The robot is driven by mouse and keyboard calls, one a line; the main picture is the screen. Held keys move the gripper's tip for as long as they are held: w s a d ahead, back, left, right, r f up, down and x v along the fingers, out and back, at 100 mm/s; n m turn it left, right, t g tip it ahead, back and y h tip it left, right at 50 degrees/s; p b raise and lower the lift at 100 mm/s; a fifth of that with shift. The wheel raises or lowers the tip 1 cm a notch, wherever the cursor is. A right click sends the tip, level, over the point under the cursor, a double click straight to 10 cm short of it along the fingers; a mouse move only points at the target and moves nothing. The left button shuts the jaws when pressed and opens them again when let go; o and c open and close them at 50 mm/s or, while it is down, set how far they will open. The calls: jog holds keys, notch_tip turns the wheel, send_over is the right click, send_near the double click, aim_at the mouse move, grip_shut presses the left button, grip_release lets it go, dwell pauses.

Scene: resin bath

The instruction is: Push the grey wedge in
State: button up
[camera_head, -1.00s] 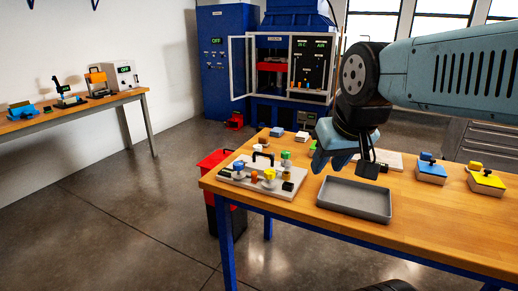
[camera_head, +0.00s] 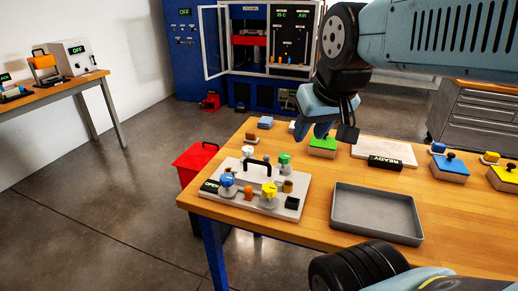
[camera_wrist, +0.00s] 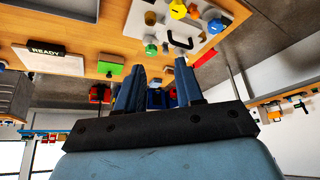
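I cannot pick out a grey wedge in either view. A pale grey plate (camera_head: 289,211) lies at the table's left end. It carries a black handle (camera_head: 258,164), blue, white, green and yellow knobs, a small orange piece (camera_head: 248,193) and a black "OPEN" label (camera_head: 210,186). My gripper (camera_head: 312,131) hangs over the table's back edge, right of and behind the plate. In the wrist view, my gripper (camera_wrist: 160,68) has its two fingers apart with nothing held between them, and the plate (camera_wrist: 197,43) is above them in the picture.
An empty grey tray (camera_head: 336,213) sits right of the plate. Behind it are a green-topped block (camera_head: 323,143) and a white slab with a "READY" label (camera_head: 386,163). Yellow and blue blocks stand at right. A red bin (camera_head: 194,160) stands at the table's left end.

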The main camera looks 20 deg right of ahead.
jog(key=m+g+y, duration=0.2)
jog(key=m+g, duration=0.2)
jog(key=m, duration=0.5)
send_over(266, 161)
jog(key=d, duration=0.3)
jog(key=s+d+f+x, duration=0.1)
jog(key=d+x, duration=0.1)
jog(key=x, duration=1.7)
jog(key=s+x, duration=0.1)
jog(key=x, duration=0.3)
jog(key=shift+a+f, duration=0.1)
jog(key=shift+f, duration=0.2)
jog(key=shift+c, duration=0.2)
grip_shut()
